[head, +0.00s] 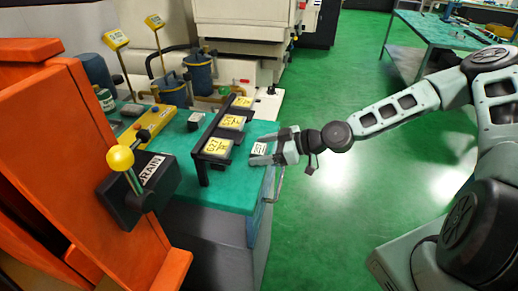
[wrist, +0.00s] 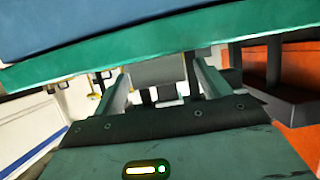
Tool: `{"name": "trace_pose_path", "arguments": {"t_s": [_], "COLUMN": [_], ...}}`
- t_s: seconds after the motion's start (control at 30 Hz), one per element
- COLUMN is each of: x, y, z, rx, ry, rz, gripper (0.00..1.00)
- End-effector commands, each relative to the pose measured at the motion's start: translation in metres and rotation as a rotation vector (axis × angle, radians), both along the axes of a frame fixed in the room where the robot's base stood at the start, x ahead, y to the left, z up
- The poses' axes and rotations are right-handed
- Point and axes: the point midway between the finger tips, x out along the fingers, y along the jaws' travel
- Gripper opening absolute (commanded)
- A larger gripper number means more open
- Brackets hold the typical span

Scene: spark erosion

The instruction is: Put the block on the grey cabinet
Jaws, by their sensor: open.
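A small grey block with a white label (head: 259,148) sits at the right edge of the teal top of the grey cabinet (head: 225,198). My gripper (head: 262,148) reaches in from the right, with its open fingers on either side of this block. In the wrist view the grey block (wrist: 158,72) shows between the two finger pads, close to the teal edge (wrist: 130,62). Whether the fingers touch it, and whether it rests on the top, I cannot tell.
A black rack with yellow-labelled blocks (head: 216,146) stands just left of my gripper. Another small grey block (head: 195,120) lies behind it. An orange frame (head: 60,150) with a yellow-knobbed lever (head: 120,158) is at the left. Green floor (head: 330,210) is clear at right.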

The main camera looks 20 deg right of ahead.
Motion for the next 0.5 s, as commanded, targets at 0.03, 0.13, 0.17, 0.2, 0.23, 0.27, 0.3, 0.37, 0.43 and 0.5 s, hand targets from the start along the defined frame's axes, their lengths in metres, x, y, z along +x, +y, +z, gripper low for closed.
{"name": "trace_pose_path", "arguments": {"t_s": [0.03,0.13,0.17,0.2,0.23,0.27,0.3,0.37,0.43,0.5], "x": [0.0025,0.0053,0.0058,0.0061,0.0062,0.0061,0.006,0.0059,0.0059,0.0058], "y": [0.005,0.0091,0.0094,0.0095,0.0094,0.0093,0.0092,0.0093,0.0092,0.0093], "z": [-0.0011,-0.0041,-0.0047,-0.0051,-0.0053,-0.0054,-0.0053,-0.0053,-0.0053,-0.0052], "rx": [0.001,0.0,0.0,0.0,0.0,0.0,0.0,0.0,0.0,0.0], "ry": [0.0,0.001,0.0,0.0,0.0,0.0,0.0,0.0,0.0,0.0], "rz": [0.002,0.002,0.001,0.0,0.0,0.0,0.0,0.0,0.0,0.0], "gripper": [0.75,0.75,0.75,0.75,0.75,0.75,0.75,0.75,0.56,0.36]}}
